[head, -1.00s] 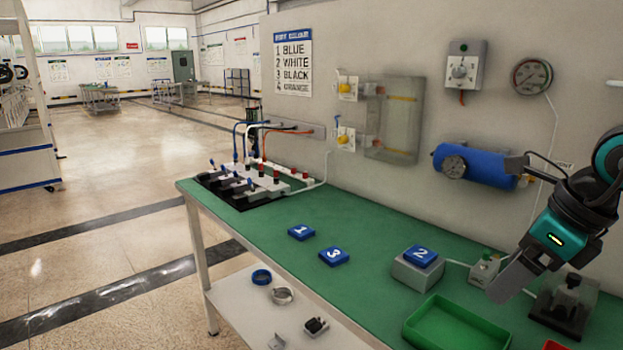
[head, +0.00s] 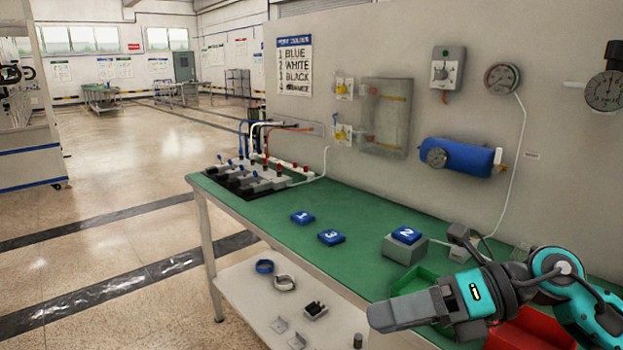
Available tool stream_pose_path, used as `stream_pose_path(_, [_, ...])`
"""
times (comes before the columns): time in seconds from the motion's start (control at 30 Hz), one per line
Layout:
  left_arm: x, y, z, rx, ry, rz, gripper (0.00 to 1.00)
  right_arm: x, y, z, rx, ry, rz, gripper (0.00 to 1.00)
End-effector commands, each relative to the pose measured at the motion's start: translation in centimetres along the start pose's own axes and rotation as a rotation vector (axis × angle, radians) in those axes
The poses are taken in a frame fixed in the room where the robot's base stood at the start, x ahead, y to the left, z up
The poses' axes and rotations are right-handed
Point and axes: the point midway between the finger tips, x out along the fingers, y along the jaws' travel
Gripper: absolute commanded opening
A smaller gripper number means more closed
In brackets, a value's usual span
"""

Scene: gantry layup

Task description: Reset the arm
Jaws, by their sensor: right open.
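My right gripper (head: 392,314) reaches in from the right side of the head view, above the front right part of the green bench (head: 262,212). Its grey fingers point left and hang in front of the green tray (head: 424,276), hiding part of it. I see nothing held between the fingers. My left gripper is not in the head view.
Blue tiles marked 1 (head: 302,217) and 3 (head: 331,237) lie on the bench; tile 2 (head: 406,235) sits on a grey block (head: 401,249). A red tray (head: 530,332) lies below my arm. A valve block (head: 250,178) stands at the far end.

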Motion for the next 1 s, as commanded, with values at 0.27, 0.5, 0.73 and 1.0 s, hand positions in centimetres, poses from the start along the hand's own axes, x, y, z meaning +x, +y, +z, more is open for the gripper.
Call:
stream_pose_path(0.27, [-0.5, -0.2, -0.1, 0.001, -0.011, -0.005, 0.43, 1.5, -0.6, 1.7, 0.670, -0.591, 0.491, 0.84])
stream_pose_path(0.5, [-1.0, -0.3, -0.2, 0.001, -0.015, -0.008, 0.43, -0.5, -10.9, -4.6, 1.433, -1.124, 0.610, 0.84])
stream_pose_path(0.73, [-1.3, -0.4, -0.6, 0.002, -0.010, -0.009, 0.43, 0.5, -17.7, -18.7, 2.101, -1.483, 0.502, 0.84])
stream_pose_path(1.0, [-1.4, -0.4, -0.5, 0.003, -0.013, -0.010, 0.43, 1.8, -18.5, -26.5, 2.411, -1.606, 0.399, 0.84])
